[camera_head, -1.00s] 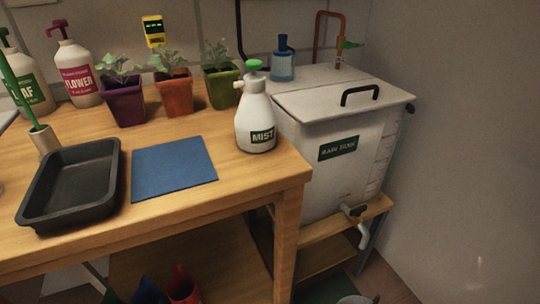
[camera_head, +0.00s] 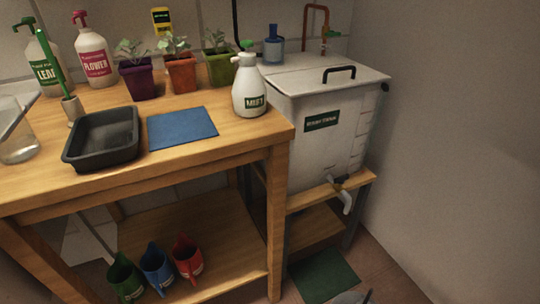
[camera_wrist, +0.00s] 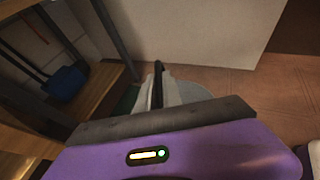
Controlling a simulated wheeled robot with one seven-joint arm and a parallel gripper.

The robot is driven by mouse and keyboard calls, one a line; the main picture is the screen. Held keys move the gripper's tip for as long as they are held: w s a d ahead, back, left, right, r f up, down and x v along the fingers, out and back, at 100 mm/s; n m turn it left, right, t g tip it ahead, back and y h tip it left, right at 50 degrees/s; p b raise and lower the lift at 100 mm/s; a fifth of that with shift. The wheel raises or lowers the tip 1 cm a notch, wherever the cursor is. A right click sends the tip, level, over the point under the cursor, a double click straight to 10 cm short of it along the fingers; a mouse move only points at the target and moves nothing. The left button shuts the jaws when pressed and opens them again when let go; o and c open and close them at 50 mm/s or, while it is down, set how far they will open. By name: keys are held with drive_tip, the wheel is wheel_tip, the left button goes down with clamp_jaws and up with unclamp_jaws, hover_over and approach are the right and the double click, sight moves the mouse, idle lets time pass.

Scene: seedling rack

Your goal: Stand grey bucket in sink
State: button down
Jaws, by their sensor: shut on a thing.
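The grey bucket (camera_head: 350,298) shows only as a sliver at the bottom edge of the head view. In the wrist view a pale grey rounded part of it (camera_wrist: 190,92) shows beyond my purple gripper body. My gripper (camera_wrist: 159,80) is shut on the bucket, with a dark upright finger or handle part in front of the grey shape. Which part of the bucket is held, and its lower body, are hidden. The sink is not visible in either view.
A wooden bench (camera_head: 200,178) carries a black tray (camera_head: 78,160), blue mat (camera_head: 182,128), mist sprayer (camera_head: 249,85) and potted seedlings. Several coloured jugs stand on its low shelf (camera_head: 215,250). A white rain tank (camera_head: 340,148) stands right of it. A green mat (camera_head: 323,273) lies on the floor.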

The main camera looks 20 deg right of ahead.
drive_tip(key=w+a+r+n+t+y+p, duration=0.2)
drive_tip(key=a+r+n+y+p, duration=0.2)
drive_tip(key=r, duration=0.7)
drive_tip(key=w+a+r+n+t+y+p, duration=0.2)
drive_tip(key=a+r+p, duration=0.6)
drive_tip(key=r+p, duration=0.4)
drive_tip(key=w+a+r+n+t+y+p, duration=0.3)
drive_tip(key=a+r+n+y+p, duration=0.3)
drive_tip(key=r+p, duration=0.4)
wheel_tip(320, 180, up, 2)
drive_tip(key=shift+w+a+r, duration=0.1)
drive_tip(key=shift+w+a, duration=0.2)
drive_tip(key=shift+w, duration=0.4)
drive_tip(key=shift+a, duration=0.1)
